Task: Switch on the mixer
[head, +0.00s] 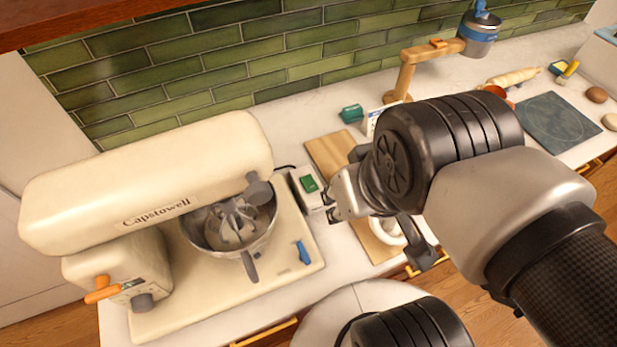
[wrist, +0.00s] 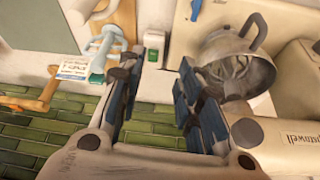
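The cream stand mixer (head: 150,190) marked Capstowell stands at the left of the counter, its head lowered over a metal bowl (head: 205,237). It has an orange lever (head: 103,290) and a dark knob (head: 143,302) at its lower left, and a blue lever (head: 304,252) on its base. A pale box with a green switch (head: 309,184) sits just right of the mixer; the switch also shows in the wrist view (wrist: 154,56). My gripper (head: 334,196) is beside this box, seemingly above the counter.
A wooden board (head: 330,152) lies behind my gripper. A green item (head: 351,113) is near the tiled wall. A dark slate (head: 556,121), rolling pin (head: 514,77) and small foods are at the right.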

